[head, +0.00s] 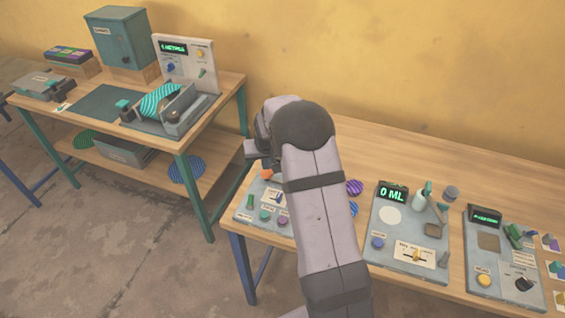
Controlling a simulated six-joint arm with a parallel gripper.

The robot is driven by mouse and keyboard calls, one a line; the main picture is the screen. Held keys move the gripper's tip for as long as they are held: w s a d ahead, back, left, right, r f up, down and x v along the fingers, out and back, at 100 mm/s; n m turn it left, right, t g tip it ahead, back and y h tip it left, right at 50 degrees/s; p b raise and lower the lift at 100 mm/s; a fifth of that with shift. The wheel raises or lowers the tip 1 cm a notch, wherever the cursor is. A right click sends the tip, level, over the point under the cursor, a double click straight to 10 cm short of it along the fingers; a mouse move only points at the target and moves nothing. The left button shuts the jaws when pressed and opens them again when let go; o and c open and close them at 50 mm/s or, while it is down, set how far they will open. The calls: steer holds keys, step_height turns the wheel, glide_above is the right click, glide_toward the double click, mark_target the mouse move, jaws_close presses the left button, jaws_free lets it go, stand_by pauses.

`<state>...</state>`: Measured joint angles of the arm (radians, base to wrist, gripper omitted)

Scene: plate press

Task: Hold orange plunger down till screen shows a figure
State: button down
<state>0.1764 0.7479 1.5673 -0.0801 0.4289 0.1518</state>
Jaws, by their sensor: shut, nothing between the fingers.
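An orange piece (267,174), which looks like the orange plunger, shows at the back of the left grey panel (243,213) on the near bench. My gripper (256,158) is shut and empty at the left of my arm, just above the orange piece in the picture. My arm covers much of the gripper and of this panel. I cannot tell whether the fingers touch the orange piece or how far down it is. No screen of this panel shows. The middle panel (385,265) has a screen (392,194) reading "0 ML".
The left panel also carries a green knob (265,216) and a red knob (283,221). A right panel (500,290) has a screen (486,216) too small to read. Another bench (215,100) stands at the back left.

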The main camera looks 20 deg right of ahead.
steer(key=shift+f, duration=0.3)
stand_by(0.4)
steer(key=shift+f+b, duration=0.15)
steer(key=shift+b, duration=0.2)
steer(key=shift+s+f+b, duration=0.1)
steer(key=shift+f+b, duration=0.45)
steer(key=shift+f, duration=0.2)
stand_by(2.8)
steer(key=shift+r, duration=0.1)
steer(key=shift+r+p, duration=1.7)
steer(key=shift+r, duration=0.8)
